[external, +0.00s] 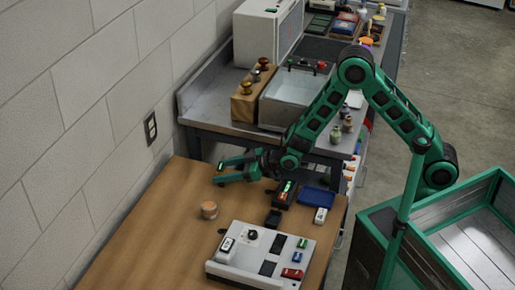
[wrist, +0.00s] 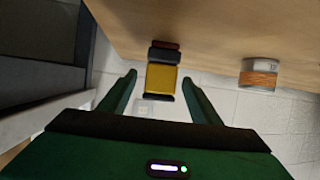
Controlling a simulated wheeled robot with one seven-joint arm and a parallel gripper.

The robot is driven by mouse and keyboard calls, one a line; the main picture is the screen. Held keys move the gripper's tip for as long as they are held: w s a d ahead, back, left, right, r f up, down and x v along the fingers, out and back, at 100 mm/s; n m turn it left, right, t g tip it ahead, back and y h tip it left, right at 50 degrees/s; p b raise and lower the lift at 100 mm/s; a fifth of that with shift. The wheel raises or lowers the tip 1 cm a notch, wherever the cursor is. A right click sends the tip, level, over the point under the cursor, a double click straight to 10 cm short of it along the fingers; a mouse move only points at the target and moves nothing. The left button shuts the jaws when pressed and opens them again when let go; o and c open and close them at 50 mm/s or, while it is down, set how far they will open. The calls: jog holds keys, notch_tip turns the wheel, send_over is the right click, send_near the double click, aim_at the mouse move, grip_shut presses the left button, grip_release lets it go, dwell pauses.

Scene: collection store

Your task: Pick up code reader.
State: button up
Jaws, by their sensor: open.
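A yellow block with dark ends (wrist: 162,80) shows in the wrist view, upright against the table and between my fingertips in the picture. It may be the code reader, but I cannot tell for sure. My gripper (external: 222,171) is open and reaches left, low over the wooden table. In the wrist view my gripper (wrist: 160,82) has a finger on each side of the yellow block, with gaps and no visible contact. In the external view the yellow block is not visible, probably hidden by my gripper.
A small jar with an orange-brown band (external: 209,210) stands nearby and shows in the wrist view (wrist: 260,78). A black device with a green light (external: 284,194), a blue tray (external: 316,197) and a white panel (external: 262,254) are on the table. A wall is beyond.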

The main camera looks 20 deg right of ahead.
jog(key=x, duration=0.5)
jog(key=shift+r, duration=0.1)
jog(key=shift+c, duration=0.4)
jog(key=c, duration=1.1)
jog(key=shift+r, duration=0.1)
